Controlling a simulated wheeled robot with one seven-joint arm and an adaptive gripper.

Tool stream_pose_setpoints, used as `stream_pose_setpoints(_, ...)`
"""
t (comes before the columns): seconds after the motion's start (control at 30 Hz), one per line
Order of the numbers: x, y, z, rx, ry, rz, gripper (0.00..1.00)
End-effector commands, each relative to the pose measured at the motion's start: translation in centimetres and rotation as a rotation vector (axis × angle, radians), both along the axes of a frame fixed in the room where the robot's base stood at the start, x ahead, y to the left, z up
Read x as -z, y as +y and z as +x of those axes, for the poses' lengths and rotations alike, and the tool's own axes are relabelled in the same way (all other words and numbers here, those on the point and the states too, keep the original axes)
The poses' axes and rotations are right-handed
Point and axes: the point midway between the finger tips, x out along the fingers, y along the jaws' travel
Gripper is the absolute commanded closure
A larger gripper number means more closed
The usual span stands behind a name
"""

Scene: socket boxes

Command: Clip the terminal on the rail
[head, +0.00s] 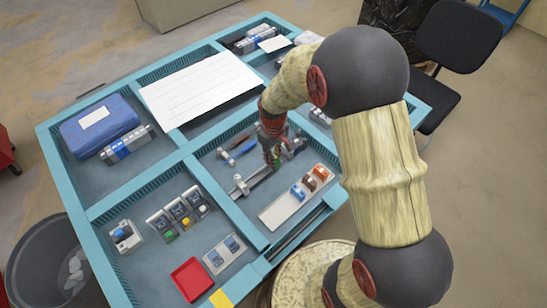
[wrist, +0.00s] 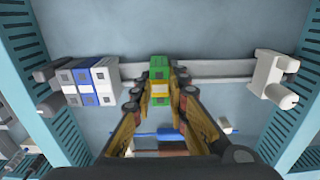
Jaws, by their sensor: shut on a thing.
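My gripper (wrist: 160,92) is shut on a green terminal with a yellowish middle band (wrist: 159,75), one finger on each side of it. In the wrist view the terminal overlaps the grey rail (wrist: 215,69); I cannot tell whether it touches it or is clipped on. On the rail's left sits a group of grey and blue terminals (wrist: 88,82). A pale end clamp (wrist: 270,80) is at the right. In the head view my gripper (head: 271,143) points down over the rail (head: 258,176), and the green terminal is a small patch partly hidden by the fingers.
The blue-edged bench has compartments with walls. A light strip with coloured parts (head: 297,197) lies beside the rail. A blue box (head: 98,125), a white sheet (head: 200,87) and a red tray (head: 191,279) lie in other compartments. Bare rail shows right of the green terminal.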

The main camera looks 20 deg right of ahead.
Motion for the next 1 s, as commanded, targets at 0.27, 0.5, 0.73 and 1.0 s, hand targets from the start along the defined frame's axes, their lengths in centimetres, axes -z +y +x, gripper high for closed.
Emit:
stream_pose_setpoints(0.27,0.55,0.0,-0.14,0.0,0.003,0.0,1.0)
stream_pose_setpoints(0.5,0.54,0.0,-0.15,0.0,0.004,-0.001,0.76)
stream_pose_setpoints(0.73,0.5,0.0,-0.12,0.0,0.003,0.0,0.63)
stream_pose_setpoints(1.0,0.48,0.0,-0.11,0.0,0.002,0.0,0.6)
